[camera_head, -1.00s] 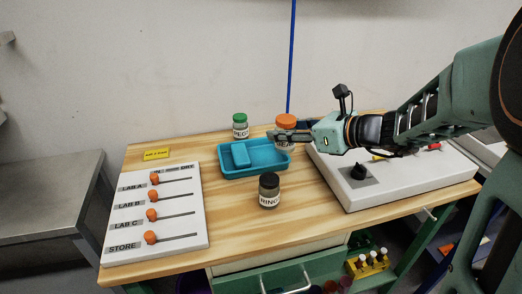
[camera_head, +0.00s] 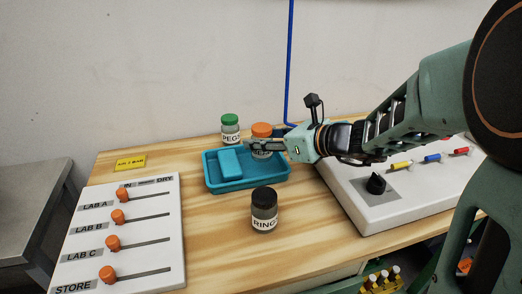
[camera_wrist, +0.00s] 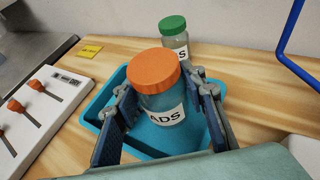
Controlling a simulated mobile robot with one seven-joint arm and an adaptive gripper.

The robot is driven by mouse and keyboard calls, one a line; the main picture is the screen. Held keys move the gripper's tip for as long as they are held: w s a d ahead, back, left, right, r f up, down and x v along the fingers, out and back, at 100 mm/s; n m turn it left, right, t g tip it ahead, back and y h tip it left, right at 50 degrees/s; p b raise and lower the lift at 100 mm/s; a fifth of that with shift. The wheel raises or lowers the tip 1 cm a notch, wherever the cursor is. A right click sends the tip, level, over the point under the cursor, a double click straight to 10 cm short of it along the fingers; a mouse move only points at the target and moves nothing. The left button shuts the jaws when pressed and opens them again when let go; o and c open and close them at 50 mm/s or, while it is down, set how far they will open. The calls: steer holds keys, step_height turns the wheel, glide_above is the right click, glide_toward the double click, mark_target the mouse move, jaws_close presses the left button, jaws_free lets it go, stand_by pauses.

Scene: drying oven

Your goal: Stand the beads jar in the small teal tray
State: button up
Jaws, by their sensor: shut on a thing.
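The beads jar (camera_head: 262,133) has an orange lid and a white label, partly hidden by my gripper. My gripper (camera_head: 258,146) is shut on it from the right, and the jar looks upright. In the wrist view the jar (camera_wrist: 158,88) is between the two fingers (camera_wrist: 165,118), with "ADS" readable on its label.
A green-lidded PEGS jar (camera_head: 230,130) stands just behind the tray. A black-lidded RINGS jar (camera_head: 264,212) stands in front of it. A slider panel (camera_head: 150,240) is at left and a white box with a knob (camera_head: 345,205) at right.

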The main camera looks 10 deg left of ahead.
steer(key=f, duration=0.1)
steer(key=f+b, duration=0.1)
steer(key=b, duration=0.1)
steer(key=shift+w+a+f, duration=0.2)
steer(key=shift+w+f, duration=0.05)
steer(key=shift+f, duration=0.15)
steer(key=shift+d+f+b, duration=0.1)
steer(key=shift+f+b, duration=0.2)
steer(key=shift+f, duration=0.1)
steer(key=shift+f, duration=0.15)
steer(key=o, duration=1.2)
steer(key=shift+r, duration=0.25)
steer(key=shift+p+v, duration=1.35)
steer(key=shift+v, duration=4.65)
